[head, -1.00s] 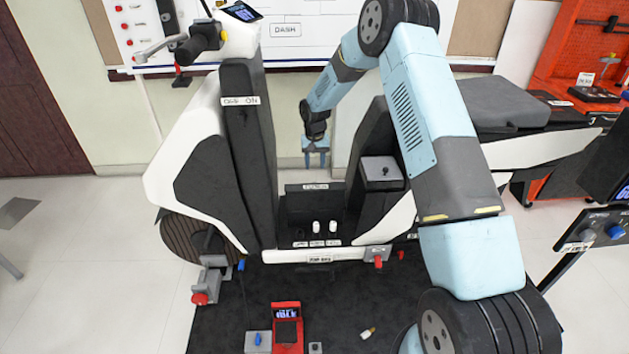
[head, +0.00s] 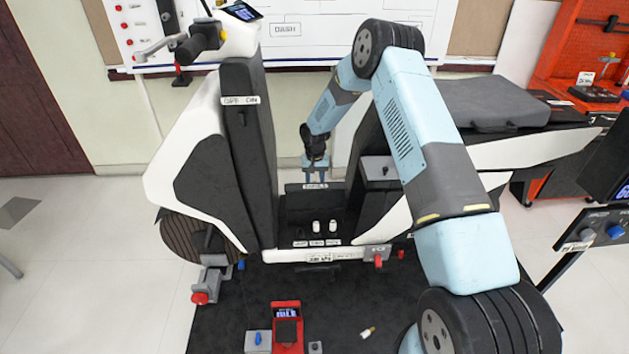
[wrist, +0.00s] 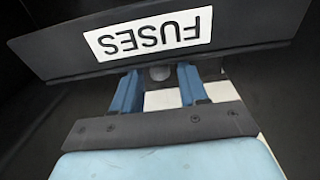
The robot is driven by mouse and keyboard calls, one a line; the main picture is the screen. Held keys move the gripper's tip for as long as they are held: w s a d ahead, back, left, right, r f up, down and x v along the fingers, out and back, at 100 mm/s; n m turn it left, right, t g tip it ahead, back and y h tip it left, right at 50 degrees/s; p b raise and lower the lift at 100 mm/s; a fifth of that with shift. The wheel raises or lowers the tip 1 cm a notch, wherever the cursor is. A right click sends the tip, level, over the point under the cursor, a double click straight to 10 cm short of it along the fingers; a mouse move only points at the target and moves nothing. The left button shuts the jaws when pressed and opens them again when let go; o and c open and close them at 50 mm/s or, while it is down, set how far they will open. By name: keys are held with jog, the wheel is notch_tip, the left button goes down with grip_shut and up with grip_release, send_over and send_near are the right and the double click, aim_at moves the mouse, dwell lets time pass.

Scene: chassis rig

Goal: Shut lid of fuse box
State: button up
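The fuse box lid (head: 315,187) is a dark panel with a white FUSES label, standing raised at the back of the fuse box. It also fills the top of the wrist view (wrist: 235,30), its label upside down. The open fuse box (head: 296,208) shows its dark inside, with two white fuses (head: 316,226) at its front. My gripper (head: 316,170) points down just behind the lid. Its blue fingers are apart with a gap between them (wrist: 160,90). Their tips are hidden by the lid's edge in the wrist view, and I cannot tell whether they touch it.
A dark upright column (head: 245,150) stands left of the box. A grey-topped block (head: 378,168) stands close on its right. A red device (head: 287,325) sits on the black mat in front. Air above the box is free.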

jog(key=c, duration=0.8)
grip_shut()
jog(key=shift+s+a, duration=0.15)
jog(key=shift+a, duration=0.05)
